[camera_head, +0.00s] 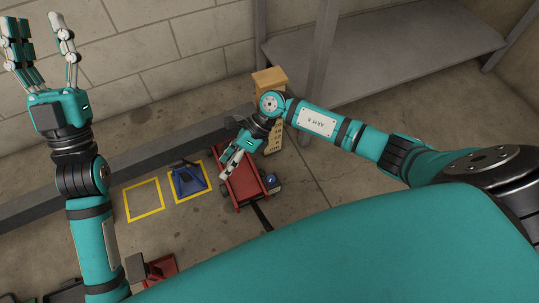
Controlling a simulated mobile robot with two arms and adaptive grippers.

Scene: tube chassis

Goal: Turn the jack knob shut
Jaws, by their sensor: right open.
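The red jack (249,188) stands on the concrete floor near the middle of the view, with a dark bar (262,216) reaching from its near end. I cannot make out the knob clearly. My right gripper (228,165) is open and points down over the far-left part of the jack. Whether it touches the jack cannot be told, and it hides part of it. My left gripper (42,38) is raised at the far left, fingers up and spread apart, open and empty, away from the jack.
A blue stand (187,181) sits in one yellow floor square; the other square (144,199) is empty. A small blue item (272,181) lies beside the jack. A tan block (270,80) stands behind my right arm. Red equipment (160,267) is at the lower left. A grey shelf (385,60) stands behind.

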